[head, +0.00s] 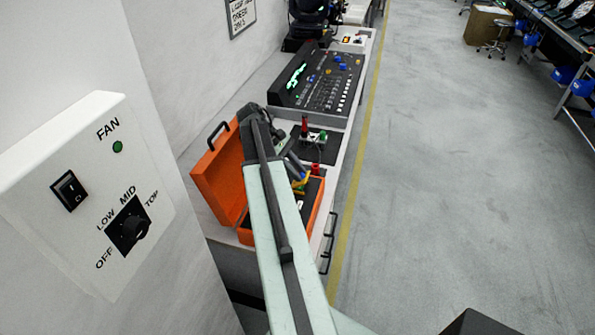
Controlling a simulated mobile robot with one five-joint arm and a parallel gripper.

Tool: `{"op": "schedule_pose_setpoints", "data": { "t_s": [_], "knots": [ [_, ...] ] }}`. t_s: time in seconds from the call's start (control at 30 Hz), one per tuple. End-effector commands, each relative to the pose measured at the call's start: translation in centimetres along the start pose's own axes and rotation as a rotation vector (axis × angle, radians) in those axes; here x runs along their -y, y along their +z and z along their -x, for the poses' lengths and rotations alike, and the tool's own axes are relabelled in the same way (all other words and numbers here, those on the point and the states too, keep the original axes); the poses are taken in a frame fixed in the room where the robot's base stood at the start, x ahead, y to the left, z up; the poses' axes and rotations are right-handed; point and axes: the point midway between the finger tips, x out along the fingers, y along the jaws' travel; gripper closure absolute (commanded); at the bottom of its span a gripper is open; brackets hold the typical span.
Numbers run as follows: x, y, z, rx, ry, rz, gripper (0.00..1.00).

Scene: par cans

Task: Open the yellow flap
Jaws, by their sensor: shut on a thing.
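The yellow flap (301,184) shows as a small yellow piece over the orange toolbox, just right of my arm. My gripper (297,174) is small in view and partly hidden by my own arm. It points down at the yellow piece and is shut on it. How far the flap is tilted cannot be made out, and what lies to its left is hidden behind my arm.
The orange toolbox (222,180) stands with its lid up on the bench. Behind it are a red-handled item (304,126) and a black control console (318,80). A white fan switch box (85,190) is near at left.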

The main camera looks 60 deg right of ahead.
Motion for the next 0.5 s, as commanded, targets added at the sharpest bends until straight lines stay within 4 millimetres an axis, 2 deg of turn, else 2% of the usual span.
{"op": "schedule_pose_setpoints", "data": {
  "t_s": [0.07,0.1,0.17,0.5],
  "knots": [
    [-0.04,0.00,0.04,0.000,0.002,0.000,1.00],
    [-0.05,-0.01,0.05,0.000,0.002,0.000,0.71],
    [-0.04,-0.01,0.05,0.000,0.002,0.000,0.57],
    [-0.03,0.01,0.30,-0.001,0.002,0.001,0.57]
  ]
}}
